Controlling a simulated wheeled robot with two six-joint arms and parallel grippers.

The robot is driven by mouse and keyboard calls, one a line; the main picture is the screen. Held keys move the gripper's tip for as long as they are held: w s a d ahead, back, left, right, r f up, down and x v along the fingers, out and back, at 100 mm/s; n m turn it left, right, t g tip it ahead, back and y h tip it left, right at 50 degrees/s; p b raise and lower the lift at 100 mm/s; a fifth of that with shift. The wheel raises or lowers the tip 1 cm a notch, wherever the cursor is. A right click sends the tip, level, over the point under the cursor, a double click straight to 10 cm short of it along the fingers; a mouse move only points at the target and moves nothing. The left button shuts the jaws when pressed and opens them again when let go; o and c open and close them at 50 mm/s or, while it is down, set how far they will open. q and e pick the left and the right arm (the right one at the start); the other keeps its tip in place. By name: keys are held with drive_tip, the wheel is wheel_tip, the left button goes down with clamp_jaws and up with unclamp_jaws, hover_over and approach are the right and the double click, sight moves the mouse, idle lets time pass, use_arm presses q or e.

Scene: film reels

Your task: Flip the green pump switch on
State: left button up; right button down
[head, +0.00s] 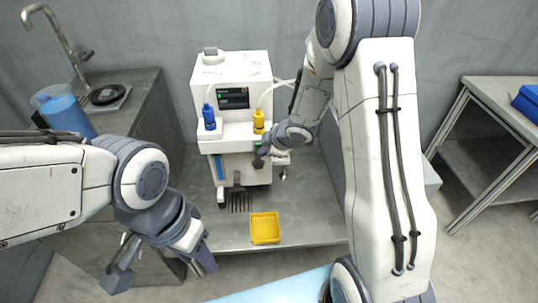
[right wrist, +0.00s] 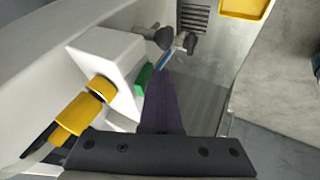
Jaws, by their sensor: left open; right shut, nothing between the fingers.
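The green pump switch (right wrist: 143,77) shows in the right wrist view on the side of a white block on the machine. Only a small bit of the green switch (head: 258,143) shows in the head view, below the yellow bottle. My right gripper (head: 261,159) is shut and empty, in front of the machine; in the right wrist view its dark fingers (right wrist: 163,103) are right beside the switch and partly cover it. I cannot tell whether they touch it, nor which way it is set. My left gripper (head: 160,266) is open and empty at the lower left.
The white machine (head: 230,68) has a small screen, a blue bottle (head: 209,117) and a yellow bottle (head: 259,121). A yellow tray (head: 265,228) sits on the grey bench in front. A blue jug (head: 64,110) stands by the sink at left.

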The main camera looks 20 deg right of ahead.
drive_tip(key=shift+r+p, duration=0.95)
drive_tip(key=shift+r, duration=0.15)
use_arm(q)
wheel_tip(320, 180, up, 2)
drive_tip(key=shift+r, duration=0.1)
use_arm(e)
drive_tip(key=shift+a+f, duration=0.1)
use_arm(q)
drive_tip(key=shift+s+d+r+p, duration=0.1)
drive_tip(key=shift+s+r+p, duration=0.1)
drive_tip(key=shift+r+p, duration=0.55)
drive_tip(key=shift+s+d+r+p, duration=0.1)
drive_tip(key=shift+s+r+p, duration=0.05)
drive_tip(key=shift+r+p, duration=0.6)
drive_tip(key=shift+s+r+p, duration=0.2)
drive_tip(key=shift+r+p, duration=0.55)
use_arm(e)
drive_tip(key=s+a+f+v, duration=0.1)
drive_tip(key=s+v, duration=0.1)
drive_tip(key=v, duration=1)
drive_tip(key=shift+s+r, duration=0.15)
drive_tip(key=shift+s, duration=0.05)
